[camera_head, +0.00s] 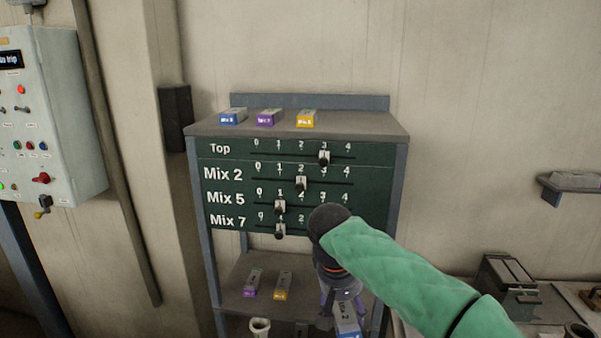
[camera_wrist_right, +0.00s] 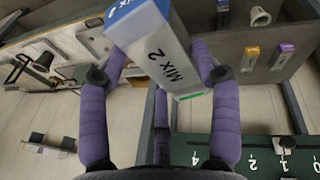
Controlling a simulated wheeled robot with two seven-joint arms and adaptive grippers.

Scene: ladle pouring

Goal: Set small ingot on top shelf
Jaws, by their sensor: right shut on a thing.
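A grey ingot with a blue end, marked "Mix 2" (camera_head: 347,324), is between the fingers of my right gripper (camera_head: 338,300), low in front of the rack's right side. In the right wrist view the fingers press on both sides of this ingot (camera_wrist_right: 166,60). The rack's top shelf (camera_head: 355,123) is a grey board above the green slider panel. On it lie a blue-ended ingot (camera_head: 233,117), a purple-ended ingot (camera_head: 268,118) and a yellow-ended ingot (camera_head: 306,119). My right forearm hides part of the panel and lower shelf. My left gripper is not in view.
The lower shelf (camera_head: 232,277) holds a purple-ended ingot (camera_head: 253,283) and a yellow-ended ingot (camera_head: 283,286). A pale cup (camera_head: 259,328) stands below. The panel (camera_head: 375,180) has protruding slider knobs. The top shelf's right part is clear. A control box (camera_head: 50,120) is at left.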

